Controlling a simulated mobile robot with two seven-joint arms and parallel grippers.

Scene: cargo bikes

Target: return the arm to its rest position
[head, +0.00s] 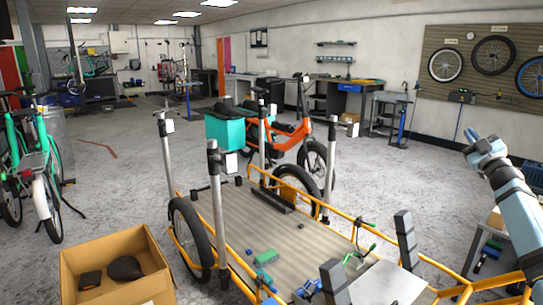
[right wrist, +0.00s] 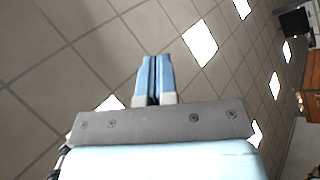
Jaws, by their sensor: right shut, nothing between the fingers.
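My right arm comes in from the right edge of the head view, light blue with dark bands. My right gripper (head: 474,147) is at its upper end, raised above the floor to the right of the cargo bike. In the right wrist view its two blue fingers (right wrist: 154,78) lie side by side, shut with nothing between them. That camera looks up at the tiled ceiling and its bright light panels. I cannot make out my left gripper in the head view.
A cargo bike (head: 235,212) with a wooden bed, upright posts and yellow rails fills the middle front. Loose green and blue parts lie on it. A cardboard box (head: 148,236) stands at lower left. An orange bike (head: 285,138) is behind. Open floor (head: 410,170) lies to the right.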

